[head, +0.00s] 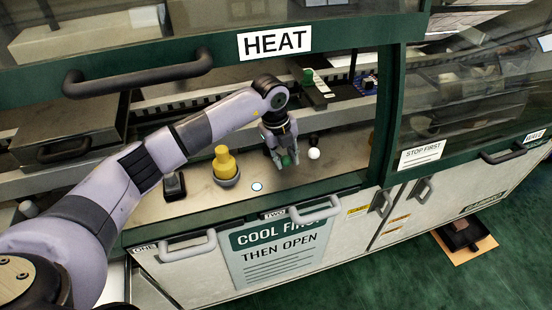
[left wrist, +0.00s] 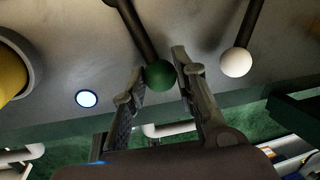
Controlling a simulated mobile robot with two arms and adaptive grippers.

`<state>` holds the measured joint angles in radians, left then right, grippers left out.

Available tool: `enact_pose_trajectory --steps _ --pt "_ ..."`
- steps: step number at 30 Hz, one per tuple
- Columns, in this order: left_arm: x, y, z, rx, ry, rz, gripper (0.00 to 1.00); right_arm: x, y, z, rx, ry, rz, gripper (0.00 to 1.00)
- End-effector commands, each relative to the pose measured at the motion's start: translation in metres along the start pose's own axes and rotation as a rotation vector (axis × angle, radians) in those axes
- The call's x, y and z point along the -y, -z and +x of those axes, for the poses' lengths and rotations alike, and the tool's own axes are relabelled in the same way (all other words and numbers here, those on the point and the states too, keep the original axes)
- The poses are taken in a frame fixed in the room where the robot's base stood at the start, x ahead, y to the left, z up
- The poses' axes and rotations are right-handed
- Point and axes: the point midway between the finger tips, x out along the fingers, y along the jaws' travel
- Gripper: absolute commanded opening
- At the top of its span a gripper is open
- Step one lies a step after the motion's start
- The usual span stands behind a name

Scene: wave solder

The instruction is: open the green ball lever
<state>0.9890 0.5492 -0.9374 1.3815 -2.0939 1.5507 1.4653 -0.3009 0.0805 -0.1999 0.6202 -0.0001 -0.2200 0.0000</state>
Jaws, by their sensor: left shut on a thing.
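The green ball lever (head: 288,161) is on the pale panel under the raised HEAT hood. In the left wrist view its green ball (left wrist: 160,75) sits on the end of a dark rod. My left gripper (head: 282,157) reaches down to it and is shut on the ball, with one finger (left wrist: 130,95) on its left and the other (left wrist: 195,85) on its right. The fingers partly hide the ball in the head view. My right gripper is in neither view.
A white ball lever (head: 314,154) stands close to the right of the green one. To the left are a round light (head: 257,187), a yellow knob (head: 224,161) and a black switch (head: 175,185). Grey handles (head: 314,209) line the cabinet front below.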

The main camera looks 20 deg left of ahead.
Motion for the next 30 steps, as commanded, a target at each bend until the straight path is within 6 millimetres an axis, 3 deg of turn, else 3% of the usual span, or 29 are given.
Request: enact_pose_trajectory --steps 14,15,24,30 --pt "0.0042 0.0007 -0.0003 0.004 0.003 -0.008 0.0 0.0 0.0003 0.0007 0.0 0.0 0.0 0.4" --pt "0.0042 0.0007 -0.0003 0.004 0.003 -0.008 0.28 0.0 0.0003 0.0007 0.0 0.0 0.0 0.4" --pt "0.0038 0.0012 0.0003 0.003 0.001 -0.008 0.47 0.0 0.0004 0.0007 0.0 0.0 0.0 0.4" --pt "0.0036 0.0013 0.0005 0.002 0.001 -0.008 0.47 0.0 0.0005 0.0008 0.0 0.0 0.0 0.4"
